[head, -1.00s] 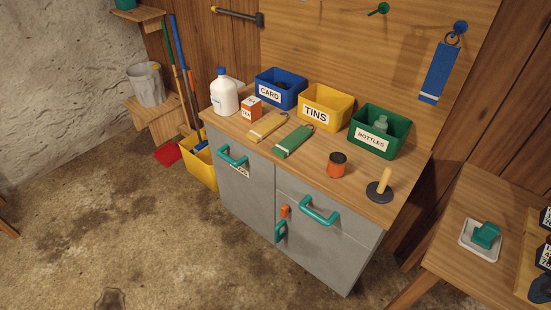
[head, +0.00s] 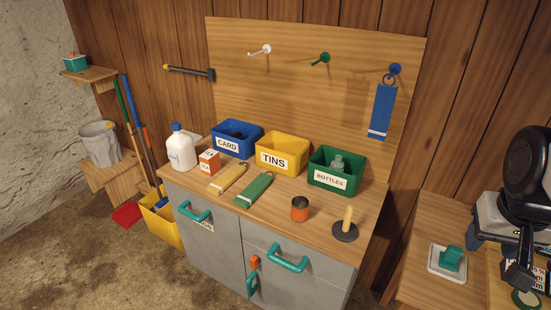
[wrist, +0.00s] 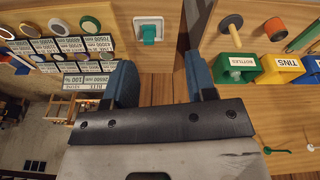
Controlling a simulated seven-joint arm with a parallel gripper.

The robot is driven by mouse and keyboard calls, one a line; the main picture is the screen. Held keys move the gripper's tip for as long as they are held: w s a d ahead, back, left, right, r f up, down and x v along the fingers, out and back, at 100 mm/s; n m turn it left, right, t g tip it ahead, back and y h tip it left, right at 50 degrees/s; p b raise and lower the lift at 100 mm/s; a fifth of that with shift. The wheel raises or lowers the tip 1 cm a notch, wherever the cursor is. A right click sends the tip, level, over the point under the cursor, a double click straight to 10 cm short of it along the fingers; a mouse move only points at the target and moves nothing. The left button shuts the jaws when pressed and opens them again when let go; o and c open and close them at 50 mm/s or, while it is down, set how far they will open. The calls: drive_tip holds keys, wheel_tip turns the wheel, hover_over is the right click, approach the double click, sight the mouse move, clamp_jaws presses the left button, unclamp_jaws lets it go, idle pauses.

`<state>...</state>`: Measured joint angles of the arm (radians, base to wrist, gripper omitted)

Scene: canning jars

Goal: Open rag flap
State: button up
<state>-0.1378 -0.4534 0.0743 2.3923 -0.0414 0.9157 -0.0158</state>
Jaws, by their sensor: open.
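The grey cabinet (head: 214,246) under the workbench has a left front panel with a teal handle (head: 194,211). A white label (head: 206,226) sits behind that handle, and its text is partly covered, so I cannot be sure it reads rags. The panel looks closed. My gripper shows in the wrist view (wrist: 158,68), with two blue fingers apart and nothing between them. In the head view my arm is at the far right, over the side table and well away from the cabinet.
The right cabinet front has a teal handle (head: 288,258) and an orange latch (head: 254,263). A yellow bucket (head: 160,222) stands beside the cabinet's left side. The side table (head: 415,285) holds a white tray (head: 436,272) with a teal object. Floor before the cabinet looks clear.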

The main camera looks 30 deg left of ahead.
drive_tip(key=w+a+f+n, duration=0.1)
drive_tip(key=w+a+n, duration=0.3)
drive_tip(key=w+a, duration=1.3)
drive_tip(key=w+a+f+n, duration=0.1)
drive_tip(key=w+a+f, duration=0.15)
drive_tip(key=a, duration=0.55)
drive_tip(key=w+a+f+n, duration=0.2)
drive_tip(key=a+f, duration=0.1)
drive_tip(key=a, duration=0.5)
drive_tip(key=w+a+f+n, duration=0.1)
drive_tip(key=w+a+f, duration=0.1)
drive_tip(key=a, duration=0.6)
drive_tip(key=n, duration=0.8)
hover_over(189, 213)
drive_tip(key=s, duration=0.2)
drive_tip(key=s+f+x, duration=0.1)
drive_tip(key=s+x, duration=0.2)
drive_tip(key=x, duration=1.2)
drive_tip(key=s+x, duration=0.3)
drive_tip(key=x, duration=1.3)
drive_tip(key=shift+f, duration=0.15)
drive_tip(key=shift+w+f, duration=0.1)
drive_tip(key=shift+f, duration=0.1)
drive_tip(key=shift+x, duration=3.7)
